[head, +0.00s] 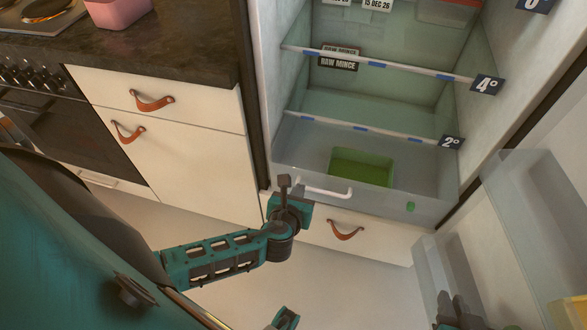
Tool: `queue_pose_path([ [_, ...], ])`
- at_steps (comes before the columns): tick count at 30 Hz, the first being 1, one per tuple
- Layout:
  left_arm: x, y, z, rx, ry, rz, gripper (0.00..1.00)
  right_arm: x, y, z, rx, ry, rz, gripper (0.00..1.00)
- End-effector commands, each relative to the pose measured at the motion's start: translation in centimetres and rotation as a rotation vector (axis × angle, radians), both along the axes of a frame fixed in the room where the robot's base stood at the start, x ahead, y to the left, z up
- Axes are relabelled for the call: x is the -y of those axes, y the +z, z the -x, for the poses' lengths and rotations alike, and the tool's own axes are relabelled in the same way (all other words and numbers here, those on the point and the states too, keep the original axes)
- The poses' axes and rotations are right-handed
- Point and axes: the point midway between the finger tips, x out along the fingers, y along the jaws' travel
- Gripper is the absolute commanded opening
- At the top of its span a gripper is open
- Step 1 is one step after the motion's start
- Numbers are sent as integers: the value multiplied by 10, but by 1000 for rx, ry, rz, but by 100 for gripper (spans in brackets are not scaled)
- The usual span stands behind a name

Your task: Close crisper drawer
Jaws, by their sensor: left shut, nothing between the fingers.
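The crisper drawer (404,200) is a clear, see-through bin at the bottom of the open fridge. Its front seems to stand forward of the shelf above, but I cannot tell how far. A white bar handle (325,190) is on its front, and a green tub (361,167) shows inside. My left gripper (284,183) is shut and empty, just left of the handle, near the drawer front's left end. I cannot tell whether it touches the drawer. My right gripper (458,310) is dark, at the bottom edge and partly cut off; its jaw state is unclear.
The open fridge door (520,215) with clear bins stands at the right. A white lower front with a leather pull (345,230) lies below the crisper. White cabinets (185,150) and an oven (75,125) stand at the left. The floor (350,285) in front is clear.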

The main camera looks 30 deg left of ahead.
Motion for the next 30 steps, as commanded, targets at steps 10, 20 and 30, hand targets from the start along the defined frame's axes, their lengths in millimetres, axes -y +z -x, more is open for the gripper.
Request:
queue_pose_path([
  [10,-11,-3,-40,0,1,2,0,-2,1,-5,9,5,-2,18],
  [20,-12,-2,-42,0,0,2,0,-3,2,-6,11,6,-3,18],
  [30,-18,-1,-63,3,1,2,0,-3,3,-6,13,6,-3,18],
])
